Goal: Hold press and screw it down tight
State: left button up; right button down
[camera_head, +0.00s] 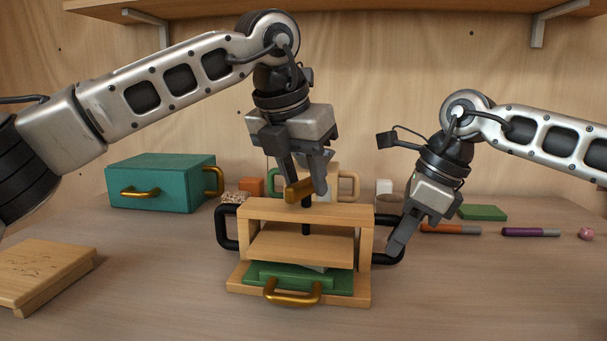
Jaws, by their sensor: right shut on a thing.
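The wooden press (305,212) stands mid-table, with a black side handle (228,228) on its left and another (388,257) on its right. A dark screw (306,228) passes through its top beam, with a short golden-brown crossbar (299,190) on top. Inside, the pressing board (300,246) is above a green block (300,277) with a brass handle (292,297). My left gripper (307,186) points down over the crossbar, fingers apart on either side; contact is unclear. My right gripper (398,250) is shut on the right side handle, its fingertips partly hiding it.
A teal box (160,183) with brass handles stands at the back left. A wooden board (42,270) lies at the front left. Markers (530,232), a green block (482,212) and a pink piece (587,234) lie at right. A shelf is overhead. The front table is clear.

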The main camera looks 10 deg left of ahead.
pick_arm(q)
grip_shut()
jog(key=shift+m, duration=0.3)
jog(key=m+h, duration=0.1)
jog(key=m, duration=0.1)
jog(key=m+g, duration=0.1)
jog(key=m, duration=0.2)
jog(key=shift+w+a+g+h, duration=0.1)
jog(key=shift+g+h, duration=0.2)
jog(key=shift+h, duration=0.1)
jog(key=m+g, duration=0.1)
jog(key=m, duration=0.2)
jog(key=m+g, duration=0.1)
jog(key=m, duration=0.2)
jog(key=shift+w+h, duration=0.1)
jog(key=shift+h, duration=0.3)
jog(key=shift+m, duration=0.3)
grip_release()
jog(key=shift+a+r, duration=0.1)
